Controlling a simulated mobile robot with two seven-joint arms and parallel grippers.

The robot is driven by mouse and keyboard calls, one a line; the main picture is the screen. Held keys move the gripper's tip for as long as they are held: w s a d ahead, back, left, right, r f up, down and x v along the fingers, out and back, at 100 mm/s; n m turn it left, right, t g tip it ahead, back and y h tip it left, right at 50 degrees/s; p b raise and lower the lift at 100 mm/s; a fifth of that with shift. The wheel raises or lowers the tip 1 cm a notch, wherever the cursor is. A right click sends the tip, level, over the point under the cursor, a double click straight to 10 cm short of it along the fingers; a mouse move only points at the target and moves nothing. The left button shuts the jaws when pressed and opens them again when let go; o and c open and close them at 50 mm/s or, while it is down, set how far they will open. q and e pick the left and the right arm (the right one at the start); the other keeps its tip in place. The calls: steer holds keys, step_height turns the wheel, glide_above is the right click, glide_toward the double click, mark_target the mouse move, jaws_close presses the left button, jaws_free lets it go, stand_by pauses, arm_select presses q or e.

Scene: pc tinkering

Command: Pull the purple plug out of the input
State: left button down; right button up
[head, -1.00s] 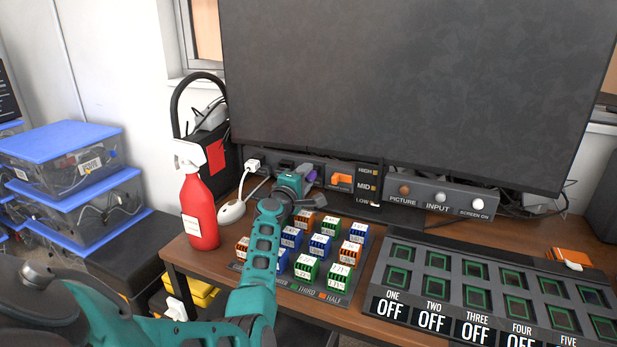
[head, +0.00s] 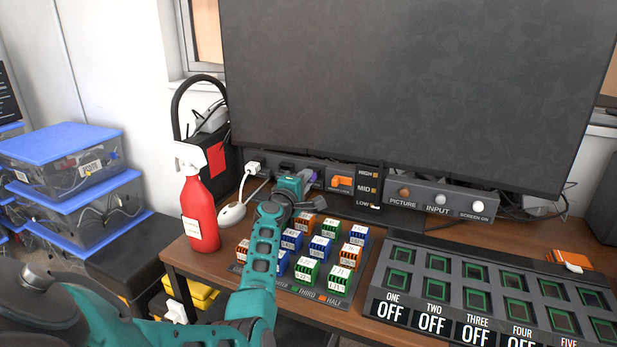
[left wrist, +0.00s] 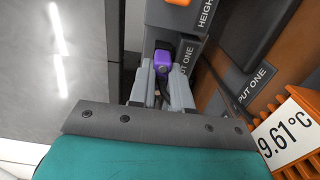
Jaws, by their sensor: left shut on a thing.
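The purple plug (left wrist: 163,55) shows between the two grey fingers of my left gripper (left wrist: 163,82) in the left wrist view. The fingers are shut on it. It is at the dark panel lettered "PUT ONE" (left wrist: 184,60); whether its tip is still inside the input cannot be told. In the head view, my left gripper (head: 299,184) is at the row of panels below the big screen, and the plug is mostly hidden by it. My right gripper is not in view.
A white plug with a cable (head: 253,168) is just left of the gripper. A red spray bottle (head: 199,205) stands at the table's left edge. Several coloured blocks (head: 320,246) sit in a tray below the gripper. The big screen (head: 400,90) rises behind.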

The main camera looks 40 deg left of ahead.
arm_select(q)
steer(key=shift+s+d+r, duration=0.1)
steer(key=shift+s+r, duration=0.05)
steer(key=shift+s, duration=0.05)
stand_by(0.4)
steer(key=shift+s+d+p, duration=0.1)
steer(key=shift+s+p, duration=0.2)
steer(key=shift+p, duration=0.05)
steer(key=shift+p+v, duration=0.95)
steer(key=shift+v, duration=1.2)
